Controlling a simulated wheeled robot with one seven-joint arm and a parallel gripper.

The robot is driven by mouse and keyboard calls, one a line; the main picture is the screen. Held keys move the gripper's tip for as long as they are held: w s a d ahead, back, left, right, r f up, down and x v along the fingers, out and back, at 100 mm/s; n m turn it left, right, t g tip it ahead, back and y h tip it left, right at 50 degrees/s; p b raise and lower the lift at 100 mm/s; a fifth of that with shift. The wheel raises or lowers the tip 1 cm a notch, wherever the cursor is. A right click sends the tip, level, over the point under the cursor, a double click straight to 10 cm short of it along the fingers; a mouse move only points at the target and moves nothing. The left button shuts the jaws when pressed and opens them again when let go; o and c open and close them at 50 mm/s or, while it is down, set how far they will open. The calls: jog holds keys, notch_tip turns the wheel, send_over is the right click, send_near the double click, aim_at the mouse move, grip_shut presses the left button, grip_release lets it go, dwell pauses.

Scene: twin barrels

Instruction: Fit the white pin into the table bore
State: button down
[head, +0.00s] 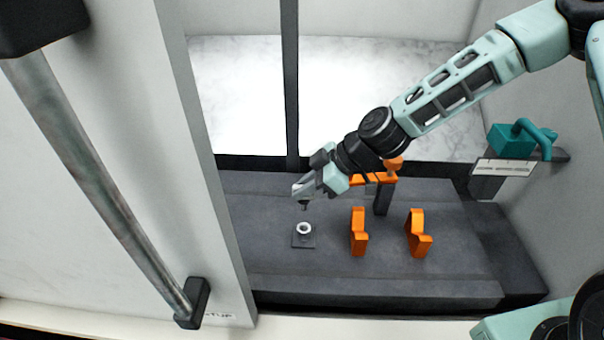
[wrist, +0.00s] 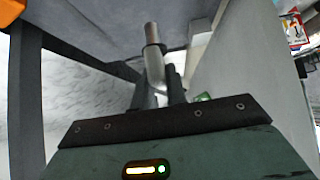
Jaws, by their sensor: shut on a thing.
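My gripper (head: 306,194) is shut on the pin, which shows in the wrist view as a pale grey-white rod (wrist: 155,62) with a darker end, sticking out past the fingers. In the head view the pin is small and hard to tell from the fingers. The table bore (head: 304,228) is a white-rimmed ring on a small dark square plate on the grey table. My gripper is above the bore, apart from it, and the bore looks empty. The bore cannot be made out in the wrist view.
Two upright orange brackets (head: 358,233) (head: 418,235) stand on the table (head: 320,275) right of the bore. An orange-topped dark post (head: 382,198) stands behind them, close to my arm. A teal object (head: 513,140) sits at the right wall. A pale wall panel borders the left.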

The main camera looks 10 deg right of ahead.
aim_at(304, 209)
dwell(0.3)
jog(key=shift+f+b, duration=0.2)
jog(key=shift+b, duration=0.2)
jog(key=shift+f+b, duration=2.25)
jog(key=shift+f, duration=0.4)
jog(key=shift+f+b, duration=2.1)
jog(key=c, duration=1.3)
grip_release()
jog(key=shift+d+r, duration=0.1)
jog(key=b+v, duration=0.2)
jog(key=v, duration=1.5)
jog(key=shift+d+r, duration=0.1)
jog(key=shift+d, duration=0.05)
